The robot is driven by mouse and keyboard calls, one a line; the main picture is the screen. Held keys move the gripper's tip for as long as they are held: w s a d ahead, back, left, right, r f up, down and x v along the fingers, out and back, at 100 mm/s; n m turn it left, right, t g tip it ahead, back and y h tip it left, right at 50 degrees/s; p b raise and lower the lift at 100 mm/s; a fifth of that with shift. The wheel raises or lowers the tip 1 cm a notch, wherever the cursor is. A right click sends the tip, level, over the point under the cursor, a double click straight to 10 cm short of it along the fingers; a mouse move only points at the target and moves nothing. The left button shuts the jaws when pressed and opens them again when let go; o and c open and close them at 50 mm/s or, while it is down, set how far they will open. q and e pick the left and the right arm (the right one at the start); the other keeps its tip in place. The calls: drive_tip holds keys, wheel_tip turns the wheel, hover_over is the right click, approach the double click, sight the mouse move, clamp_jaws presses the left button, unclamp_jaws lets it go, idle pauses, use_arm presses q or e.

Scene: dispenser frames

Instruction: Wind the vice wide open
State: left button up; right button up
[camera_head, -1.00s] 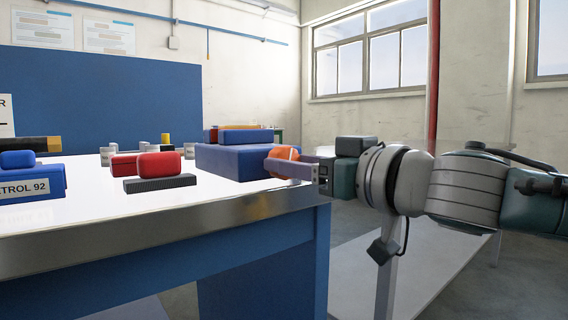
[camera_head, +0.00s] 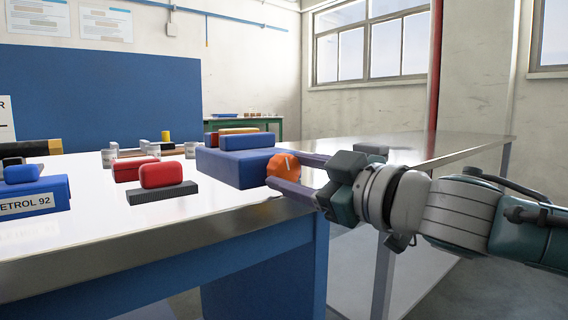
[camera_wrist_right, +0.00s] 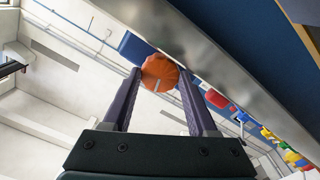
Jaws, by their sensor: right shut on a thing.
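A blue block-shaped vice (camera_head: 228,168) with a second blue block (camera_head: 247,141) on top sits at the right end of the near workbench (camera_head: 135,228). A round orange knob (camera_head: 282,163) with a pale line stands out on its right side. My right gripper (camera_head: 286,171) comes in from the right, its two purple-grey fingers shut on the knob, one above and one below. In the right wrist view the knob (camera_wrist_right: 160,70) sits between both fingertips (camera_wrist_right: 161,78). The gap between the vice jaws cannot be made out. My left gripper is not in view.
A red block (camera_head: 161,174) lies on a dark ridged base (camera_head: 163,193) left of the vice. A blue block labelled "ETROL 92" (camera_head: 35,198) is at far left. Small grey cylinders (camera_head: 109,156) stand behind. Another pale table (camera_head: 425,148) is behind my right arm.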

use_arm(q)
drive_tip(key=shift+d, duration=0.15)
use_arm(e)
drive_tip(key=o, duration=1.4)
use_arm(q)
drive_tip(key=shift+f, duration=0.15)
